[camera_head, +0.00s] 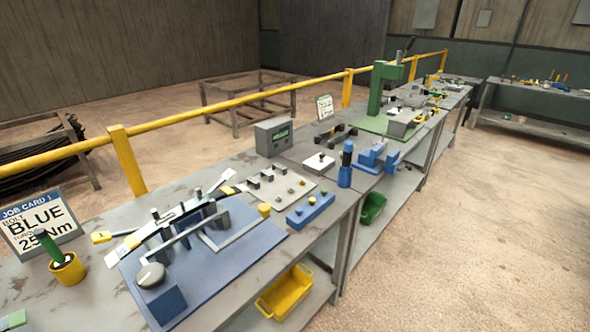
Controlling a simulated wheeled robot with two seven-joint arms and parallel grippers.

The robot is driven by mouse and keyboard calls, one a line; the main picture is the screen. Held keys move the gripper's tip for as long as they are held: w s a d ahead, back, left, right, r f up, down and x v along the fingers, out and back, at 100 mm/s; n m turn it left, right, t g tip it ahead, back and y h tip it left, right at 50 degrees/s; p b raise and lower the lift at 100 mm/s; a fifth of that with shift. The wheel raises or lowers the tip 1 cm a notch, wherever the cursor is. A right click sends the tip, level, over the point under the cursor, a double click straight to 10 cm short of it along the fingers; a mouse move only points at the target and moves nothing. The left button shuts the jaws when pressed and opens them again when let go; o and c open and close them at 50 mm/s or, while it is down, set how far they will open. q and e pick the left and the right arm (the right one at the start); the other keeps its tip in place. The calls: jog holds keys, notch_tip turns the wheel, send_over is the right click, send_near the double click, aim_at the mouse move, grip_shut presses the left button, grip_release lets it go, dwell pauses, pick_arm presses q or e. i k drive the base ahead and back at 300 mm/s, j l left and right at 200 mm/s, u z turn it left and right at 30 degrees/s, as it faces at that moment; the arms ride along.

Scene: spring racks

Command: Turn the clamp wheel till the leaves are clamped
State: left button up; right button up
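Long leaves (184,213) of a leaf spring rest over grey upright blocks on a blue base plate (232,258) at the near left of the bench. At its front corner a round grey wheel or knob (151,275) tops a blue block (163,298); I cannot tell whether this is the clamp wheel. How tightly the leaves are held cannot be told. Neither of my grippers is in view.
A job card (40,222) and a yellow cup (67,269) with a green-handled tool stand at left. A grey display box (272,136), blue block (310,210) and green press (380,88) stand farther along. A yellow bin (286,293) sits below. The right floor is clear.

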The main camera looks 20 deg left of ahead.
aim_at(151, 275)
jog(key=u, duration=1.65)
